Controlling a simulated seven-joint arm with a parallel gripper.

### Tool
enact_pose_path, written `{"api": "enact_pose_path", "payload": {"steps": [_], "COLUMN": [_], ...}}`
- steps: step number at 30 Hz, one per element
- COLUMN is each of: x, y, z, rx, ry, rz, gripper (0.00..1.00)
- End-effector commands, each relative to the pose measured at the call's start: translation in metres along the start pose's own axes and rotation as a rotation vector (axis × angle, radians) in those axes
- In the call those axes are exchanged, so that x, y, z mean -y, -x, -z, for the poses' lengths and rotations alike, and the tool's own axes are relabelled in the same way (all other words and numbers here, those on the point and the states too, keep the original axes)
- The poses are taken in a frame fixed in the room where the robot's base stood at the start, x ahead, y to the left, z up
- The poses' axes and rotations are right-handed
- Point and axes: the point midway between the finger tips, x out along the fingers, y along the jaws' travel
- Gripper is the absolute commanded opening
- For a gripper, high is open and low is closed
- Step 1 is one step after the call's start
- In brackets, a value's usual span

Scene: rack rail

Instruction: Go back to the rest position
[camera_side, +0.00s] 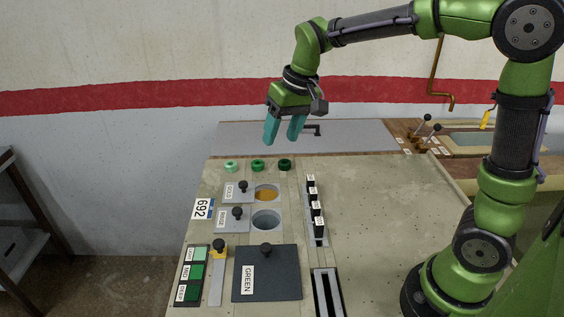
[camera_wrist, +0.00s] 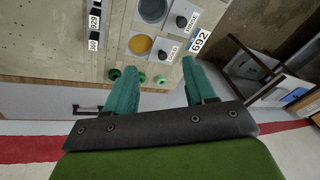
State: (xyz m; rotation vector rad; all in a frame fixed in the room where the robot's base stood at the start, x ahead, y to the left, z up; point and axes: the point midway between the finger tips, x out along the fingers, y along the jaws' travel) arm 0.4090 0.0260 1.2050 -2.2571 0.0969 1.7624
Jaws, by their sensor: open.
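My gripper (camera_side: 284,130) is open and empty, with its two teal fingers apart. It hangs in the air above the far end of the work table (camera_side: 370,210), beyond the row of green rings (camera_side: 257,165). In the wrist view my gripper (camera_wrist: 160,88) shows its fingers spread with nothing between them. The green rings also show there (camera_wrist: 132,75), on the table between and beyond the fingertips. My arm is raised and reaches left from its base at the right.
Knobbed plates (camera_side: 232,218) stand beside two round holes (camera_side: 266,220). A slotted rail (camera_side: 316,212) holds several labelled black pieces. A dark GREEN plate (camera_side: 267,273) with a knob lies in front. The table's right half is clear. Levers (camera_side: 424,128) stand at the far right.

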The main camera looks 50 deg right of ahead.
Motion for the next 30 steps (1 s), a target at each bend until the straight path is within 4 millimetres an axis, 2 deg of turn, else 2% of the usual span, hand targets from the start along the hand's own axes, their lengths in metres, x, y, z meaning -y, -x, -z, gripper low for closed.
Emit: {"api": "enact_pose_path", "payload": {"steps": [1, 6, 9, 13, 17, 21, 30], "x": [-0.003, -0.014, -0.020, -0.027, -0.030, -0.029, -0.029], "y": [0.011, 0.030, 0.035, 0.039, 0.046, 0.056, 0.057], "z": [-0.020, -0.082, -0.116, -0.148, -0.163, -0.162, -0.162], "rx": [-0.031, -0.131, -0.188, -0.250, -0.295, -0.333, -0.334], "ry": [-0.017, -0.072, -0.093, -0.102, -0.100, -0.095, -0.094], "rz": [0.019, 0.078, 0.109, 0.138, 0.156, 0.167, 0.167], "gripper": [0.55, 0.55, 0.55, 0.55, 0.55, 0.55, 0.55]}}
